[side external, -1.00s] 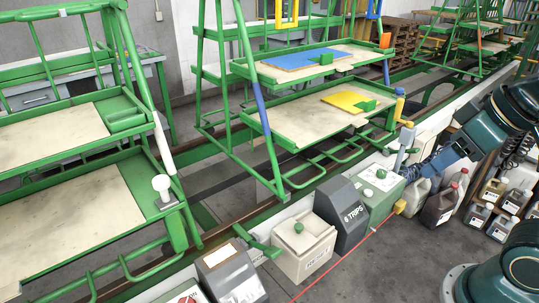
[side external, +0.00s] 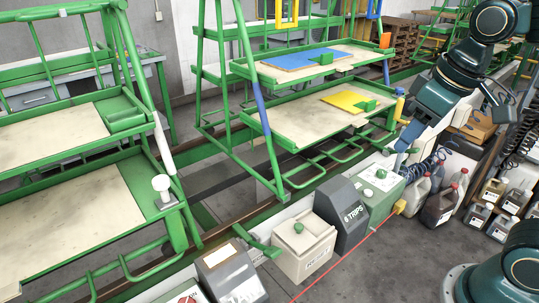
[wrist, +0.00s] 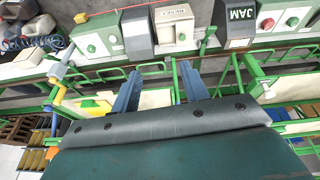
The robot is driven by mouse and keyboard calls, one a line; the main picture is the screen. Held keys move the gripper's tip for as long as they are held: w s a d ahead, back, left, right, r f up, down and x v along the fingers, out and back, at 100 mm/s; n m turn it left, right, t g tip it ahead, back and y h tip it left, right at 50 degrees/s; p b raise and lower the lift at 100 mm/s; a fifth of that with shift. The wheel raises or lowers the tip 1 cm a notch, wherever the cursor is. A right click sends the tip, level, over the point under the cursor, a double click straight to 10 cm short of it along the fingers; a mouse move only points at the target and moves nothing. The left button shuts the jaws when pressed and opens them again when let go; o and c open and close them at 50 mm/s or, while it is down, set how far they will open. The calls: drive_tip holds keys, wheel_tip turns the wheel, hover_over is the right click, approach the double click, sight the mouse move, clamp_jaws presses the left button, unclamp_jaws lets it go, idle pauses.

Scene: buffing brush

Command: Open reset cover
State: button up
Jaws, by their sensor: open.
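A cream box (side external: 304,250) with a green knob on top stands in the row of control boxes in the side view. Its front lettering is too small to read surely, so I cannot confirm it is the reset cover; its top looks closed. It also shows at the top of the wrist view (wrist: 174,27). My gripper (wrist: 159,68) is open, its two blue fingers apart with nothing between them. In the side view my gripper (side external: 410,135) is at the right, above the far end of the row and well away from the cream box.
A dark box marked TRIPS (side external: 345,215) and a green box (side external: 380,190) stand right of the cream box. A box marked JAM (wrist: 240,25) shows in the wrist view. Green racks (side external: 270,130) stand behind the row. Several jugs (side external: 440,205) stand at the right.

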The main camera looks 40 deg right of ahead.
drive_tip(key=w+a+n+g, duration=0.1)
drive_tip(key=w+g, duration=0.1)
drive_tip(key=w, duration=0.6)
drive_tip(key=g, duration=0.2)
hover_over(299, 226)
drive_tip(key=s+d, duration=0.3)
drive_tip(key=d, duration=0.1)
wheel_tip(299, 226, down, 5)
drive_tip(key=w+a+f+n+g, duration=0.1)
drive_tip(key=w+a+f+g, duration=0.1)
drive_tip(key=f, duration=0.5)
drive_tip(key=w+a+f+n+g+h, duration=0.1)
drive_tip(key=w+a+f, duration=0.3)
drive_tip(key=w+f, duration=0.2)
drive_tip(key=shift+w+a+f+n+g+h, duration=0.15)
drive_tip(key=shift+w+f+n+g+h, duration=0.15)
drive_tip(key=shift+w+f+g, duration=0.15)
drive_tip(key=x, duration=1.3)
drive_tip(key=shift+s+f, duration=0.15)
drive_tip(key=shift+f, duration=0.2)
